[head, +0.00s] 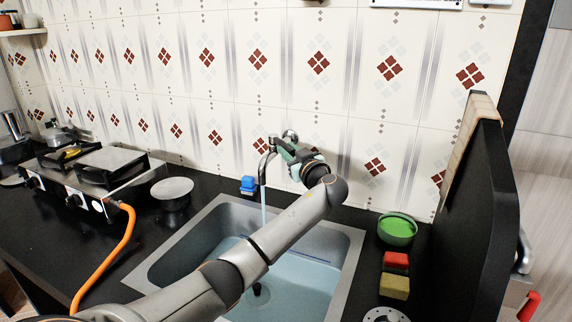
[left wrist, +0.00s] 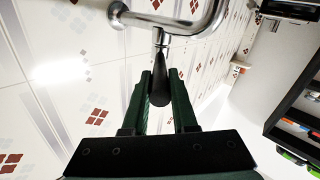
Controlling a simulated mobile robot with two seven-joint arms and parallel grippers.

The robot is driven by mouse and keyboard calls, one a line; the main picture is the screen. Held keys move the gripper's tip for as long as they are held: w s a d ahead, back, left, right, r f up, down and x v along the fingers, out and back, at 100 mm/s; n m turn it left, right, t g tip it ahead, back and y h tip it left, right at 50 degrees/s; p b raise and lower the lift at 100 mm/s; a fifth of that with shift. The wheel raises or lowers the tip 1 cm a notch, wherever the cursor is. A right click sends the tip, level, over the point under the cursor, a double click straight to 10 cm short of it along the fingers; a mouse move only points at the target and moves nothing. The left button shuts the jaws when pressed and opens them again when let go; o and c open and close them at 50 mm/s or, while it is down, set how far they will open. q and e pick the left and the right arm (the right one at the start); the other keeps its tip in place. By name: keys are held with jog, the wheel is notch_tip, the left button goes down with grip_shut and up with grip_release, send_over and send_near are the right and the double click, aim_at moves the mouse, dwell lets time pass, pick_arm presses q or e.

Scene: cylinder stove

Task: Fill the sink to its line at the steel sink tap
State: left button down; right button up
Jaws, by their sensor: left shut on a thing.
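The steel tap (head: 264,165) stands at the wall behind the sink, and a thin stream of water (head: 263,206) falls from its spout. The steel sink (head: 347,247) holds pale blue water (head: 305,284). A dark blue line (head: 315,260) shows on its inner wall, near the water surface; the exact gap is hard to judge. My left gripper (head: 287,152) is at the tap. In the left wrist view, its green fingers are shut on the dark tap handle (left wrist: 160,88), below the chrome pipe (left wrist: 185,27). My arm hides part of the sink. My right gripper is not in view.
A green bowl (head: 397,229), a red sponge (head: 396,260) and a yellow sponge (head: 394,286) lie right of the sink. A black upright panel (head: 478,215) stands further right. A stove (head: 95,180) with an orange hose (head: 121,252) is at left.

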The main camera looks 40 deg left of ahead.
pick_arm(q)
jog(key=w+n+g+b, duration=0.1)
jog(key=b, duration=0.1)
jog(key=n+g+y+b, duration=0.1)
jog(key=g+b, duration=0.1)
jog(key=b, duration=0.1)
jog(key=w+n+g+b, duration=0.1)
jog(key=b, duration=0.2)
jog(key=shift+w+d+g, duration=0.35)
jog(key=shift+g, duration=0.05)
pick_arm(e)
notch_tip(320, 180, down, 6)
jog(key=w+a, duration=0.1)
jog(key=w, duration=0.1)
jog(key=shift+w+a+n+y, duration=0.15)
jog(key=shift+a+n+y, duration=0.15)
pick_arm(q)
jog(key=shift+r, duration=0.1)
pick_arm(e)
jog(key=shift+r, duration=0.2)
pick_arm(q)
jog(key=c, duration=0.9)
grip_release()
jog(key=shift+o, duration=0.9)
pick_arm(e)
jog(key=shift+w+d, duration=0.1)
pick_arm(q)
jog(key=shift+d, duration=0.1)
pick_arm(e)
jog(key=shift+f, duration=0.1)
